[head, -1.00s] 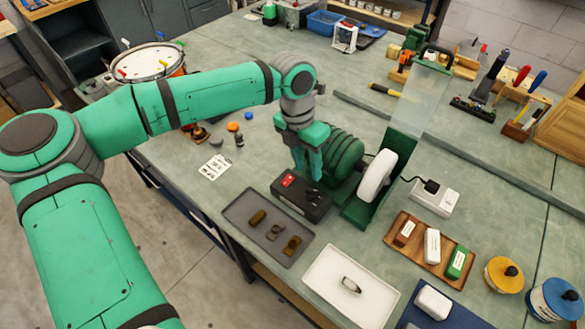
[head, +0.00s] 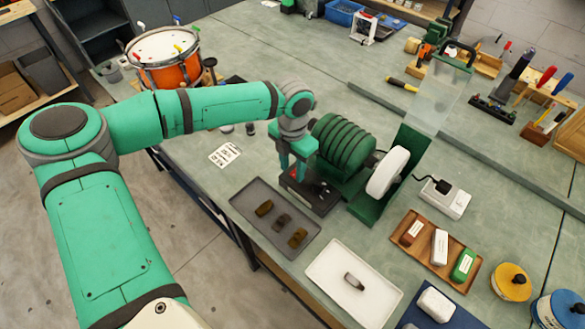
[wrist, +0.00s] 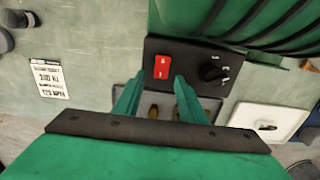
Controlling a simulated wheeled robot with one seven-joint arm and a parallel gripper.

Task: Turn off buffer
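The buffer has a ribbed green motor (head: 345,142) and a white wheel (head: 388,172) on a green stand. Its black control box (head: 312,196) sits in front of the motor. In the wrist view the box carries a red rocker switch (wrist: 162,67) and a black knob (wrist: 215,72). My gripper (head: 292,170) is above the box's left part, pointing down. In the wrist view my gripper (wrist: 160,80) is open and empty, its two fingertips apart with the red switch showing just beyond the gap. I cannot tell whether the fingers touch the box.
A grey tray (head: 245,200) with several brown pieces lies in front of the box. A white tray (head: 325,285) and a wooden tray (head: 433,268) with bars lie to the right. A clear shield (head: 435,100) stands behind the wheel.

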